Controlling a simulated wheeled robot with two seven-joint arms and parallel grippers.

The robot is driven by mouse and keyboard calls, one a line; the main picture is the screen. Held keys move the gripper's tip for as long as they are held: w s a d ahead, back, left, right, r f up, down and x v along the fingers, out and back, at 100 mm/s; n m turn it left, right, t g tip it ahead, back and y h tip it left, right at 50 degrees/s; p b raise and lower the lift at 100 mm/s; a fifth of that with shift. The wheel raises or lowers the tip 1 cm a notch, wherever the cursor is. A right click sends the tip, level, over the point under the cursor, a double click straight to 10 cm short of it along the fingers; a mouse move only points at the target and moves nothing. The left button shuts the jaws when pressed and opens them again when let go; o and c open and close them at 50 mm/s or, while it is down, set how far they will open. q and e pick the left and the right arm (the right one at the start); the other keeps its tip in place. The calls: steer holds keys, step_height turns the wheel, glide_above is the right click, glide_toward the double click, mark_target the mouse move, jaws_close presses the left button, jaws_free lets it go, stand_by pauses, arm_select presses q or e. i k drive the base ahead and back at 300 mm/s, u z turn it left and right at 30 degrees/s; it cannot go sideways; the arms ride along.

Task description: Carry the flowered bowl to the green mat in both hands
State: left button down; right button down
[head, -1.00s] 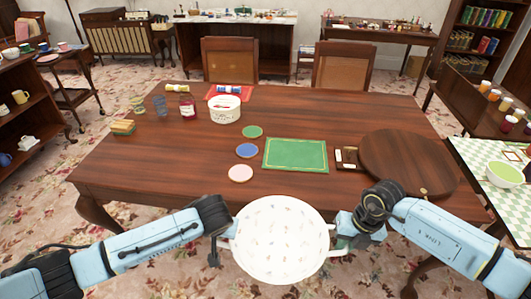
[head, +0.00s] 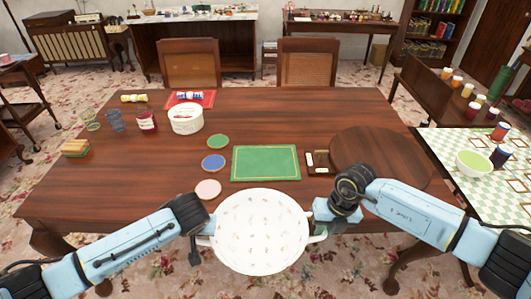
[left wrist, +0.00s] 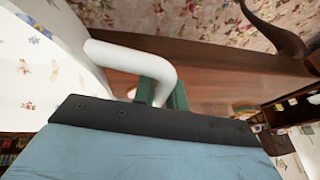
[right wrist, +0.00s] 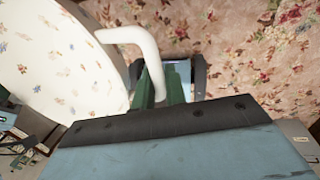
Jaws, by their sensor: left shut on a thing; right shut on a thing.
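The flowered bowl (head: 260,232) is white with small flower sprigs and a handle on each side. It is held in front of the table's near edge in the head view. My left gripper (head: 205,240) is shut on its left handle, which shows in the left wrist view (left wrist: 130,58). My right gripper (head: 322,222) is shut on its right handle, which shows in the right wrist view (right wrist: 135,38). The green mat (head: 265,163) lies flat and bare on the table, just beyond the bowl.
Pink (head: 208,189), blue (head: 213,162) and green (head: 217,141) coasters lie left of the mat. A small dark tray (head: 319,170) and a round wooden board (head: 380,155) lie to its right. A white tub (head: 186,119) and jars stand further back on the table (head: 110,185).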

mark_target(264, 160)
steer(key=i, duration=1.2)
